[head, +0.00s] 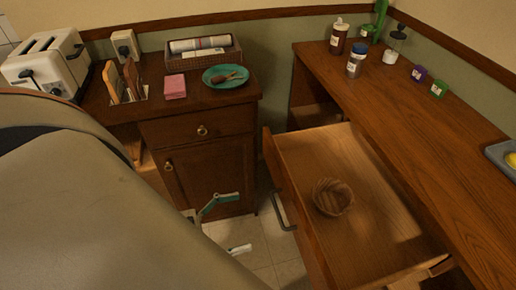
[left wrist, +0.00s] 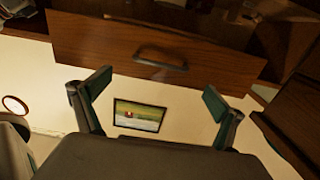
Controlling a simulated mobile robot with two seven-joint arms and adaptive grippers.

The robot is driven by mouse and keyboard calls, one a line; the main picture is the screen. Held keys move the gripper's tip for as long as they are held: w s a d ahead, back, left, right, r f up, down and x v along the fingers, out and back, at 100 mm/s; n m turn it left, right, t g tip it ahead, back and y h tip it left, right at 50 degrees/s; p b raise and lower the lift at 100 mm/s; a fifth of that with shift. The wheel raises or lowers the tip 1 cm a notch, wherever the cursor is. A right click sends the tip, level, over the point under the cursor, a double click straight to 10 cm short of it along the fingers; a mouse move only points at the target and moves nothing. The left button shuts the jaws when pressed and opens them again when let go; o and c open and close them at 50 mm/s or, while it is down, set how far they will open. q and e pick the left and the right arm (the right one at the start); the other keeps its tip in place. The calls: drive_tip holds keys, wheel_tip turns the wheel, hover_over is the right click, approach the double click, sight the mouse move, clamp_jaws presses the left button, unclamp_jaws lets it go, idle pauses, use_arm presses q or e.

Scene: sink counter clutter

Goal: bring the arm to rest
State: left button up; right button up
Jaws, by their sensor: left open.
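My right gripper is not in view.
Bottles and small jars stand on that counter. The left counter holds a toaster (head: 45,62), a teal plate (head: 225,77) and a rack. Tiled floor (head: 285,245) is free between them.

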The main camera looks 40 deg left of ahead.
use_arm(q)
drive_tip(key=shift+v, duration=0.95)
drive_tip(key=shift+d, duration=0.1)
drive_tip(key=w+d+f+n+g+y, duration=0.1)
drive_tip(key=w+d+f+y, duration=0.1)
drive_tip(key=f, duration=0.5)
drive_tip(key=w+d+f+n+g+y, duration=0.2)
drive_tip(key=d+f+y, duration=0.3)
drive_tip(key=f+y, duration=0.1)
drive_tip(key=shift+w+d+f+g+p, duration=0.15)
drive_tip(key=shift+d+f+g+p, duration=0.2)
drive_tip(key=shift+f, duration=0.25)
